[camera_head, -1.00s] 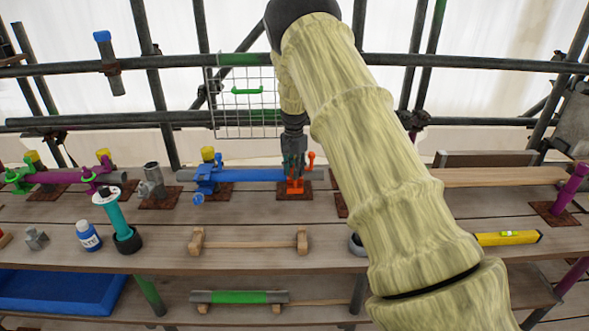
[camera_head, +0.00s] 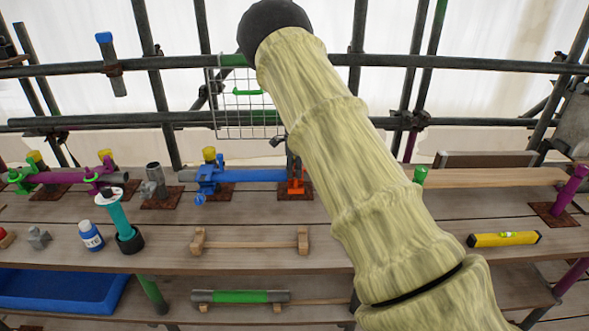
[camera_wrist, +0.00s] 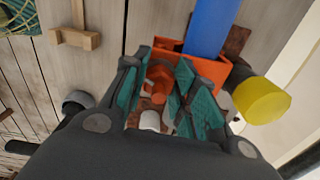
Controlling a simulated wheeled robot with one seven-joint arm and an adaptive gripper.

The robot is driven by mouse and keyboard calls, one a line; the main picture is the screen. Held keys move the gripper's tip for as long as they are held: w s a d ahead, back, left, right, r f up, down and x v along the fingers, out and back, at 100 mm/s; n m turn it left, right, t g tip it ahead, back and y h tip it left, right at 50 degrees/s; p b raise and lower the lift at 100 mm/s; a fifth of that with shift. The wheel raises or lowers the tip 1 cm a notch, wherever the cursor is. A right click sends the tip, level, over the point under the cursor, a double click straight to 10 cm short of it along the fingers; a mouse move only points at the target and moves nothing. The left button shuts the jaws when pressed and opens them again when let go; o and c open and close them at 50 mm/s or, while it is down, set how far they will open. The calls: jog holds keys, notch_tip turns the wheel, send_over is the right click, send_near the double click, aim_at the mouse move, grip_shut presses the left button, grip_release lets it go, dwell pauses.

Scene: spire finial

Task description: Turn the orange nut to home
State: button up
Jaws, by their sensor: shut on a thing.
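The orange coupler (camera_head: 296,184) sits at the right end of the blue tube (camera_head: 255,175) on the bench. In the wrist view the coupler (camera_wrist: 211,68) holds the blue tube (camera_wrist: 211,25), and the orange nut (camera_wrist: 158,75) shows between the teal finger pads of my gripper (camera_wrist: 164,92). My gripper is shut on the nut, with a finger on each side of it. Part of the nut and of its bolt is hidden by the pads. In the head view my arm covers most of my gripper and the nut.
A yellow cap (camera_wrist: 262,100) stands close to the right finger in the wrist view. A blue coupler (camera_head: 208,180) clamps the tube's left part. A teal tool (camera_head: 119,220) and a blue-and-white bottle (camera_head: 90,236) stand at the front left. A wire basket (camera_head: 245,105) hangs behind.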

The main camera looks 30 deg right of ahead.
jog(key=m, duration=0.6)
jog(key=shift+w+d+m+p, duration=0.1)
jog(key=shift+d+m+p, duration=0.05)
jog(key=shift+m+p, duration=0.2)
jog(key=m, duration=0.6)
jog(key=shift+d+p, duration=0.15)
jog(key=shift+p, duration=0.2)
jog(key=o, duration=1)
notch_tip(320, 180, up, 12)
dwell(0.5)
